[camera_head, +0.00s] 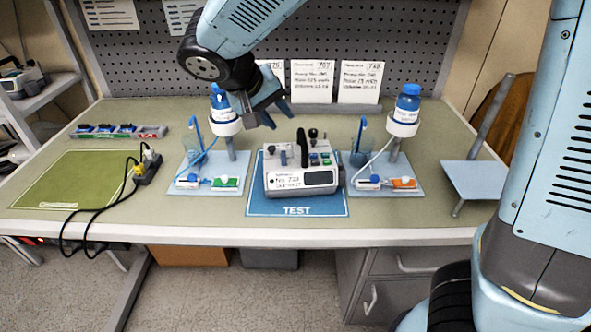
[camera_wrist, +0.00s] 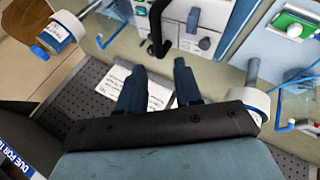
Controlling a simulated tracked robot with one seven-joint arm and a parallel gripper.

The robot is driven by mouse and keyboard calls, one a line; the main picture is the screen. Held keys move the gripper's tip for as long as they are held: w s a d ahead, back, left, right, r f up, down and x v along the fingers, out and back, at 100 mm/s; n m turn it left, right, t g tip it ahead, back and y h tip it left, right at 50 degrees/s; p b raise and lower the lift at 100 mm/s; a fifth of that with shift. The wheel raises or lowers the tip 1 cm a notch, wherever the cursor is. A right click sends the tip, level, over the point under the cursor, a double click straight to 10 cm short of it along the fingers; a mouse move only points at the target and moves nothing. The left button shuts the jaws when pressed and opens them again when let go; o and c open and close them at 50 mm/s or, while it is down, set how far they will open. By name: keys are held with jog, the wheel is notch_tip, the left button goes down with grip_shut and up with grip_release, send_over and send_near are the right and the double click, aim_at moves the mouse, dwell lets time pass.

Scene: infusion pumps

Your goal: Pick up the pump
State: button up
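The pump (camera_head: 301,176) is a light grey box with a dark handle on top and a white label on its front. It stands on the blue TEST mat (camera_head: 297,206) in the middle of the bench. In the wrist view the pump (camera_wrist: 197,22) is at the top, beyond my fingertips, with its black handle (camera_wrist: 157,28) showing. My gripper (camera_head: 268,114) is above and behind the pump, a little to its left, apart from it. In the wrist view my gripper (camera_wrist: 158,68) has its two fingers spread with nothing between them.
Stands with blue-capped bottles flank the pump, one on the left (camera_head: 226,110) and one on the right (camera_head: 405,111). A green mat (camera_head: 78,180) is at the bench's left, beside a power strip (camera_head: 147,166) with black cables. Cards (camera_head: 312,81) stand behind. A tilted grey stand (camera_head: 478,180) is at right.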

aim_at(300, 138)
jog(key=x, duration=1.3)
jog(key=shift+d+r, duration=0.1)
grip_shut()
dwell(1.2)
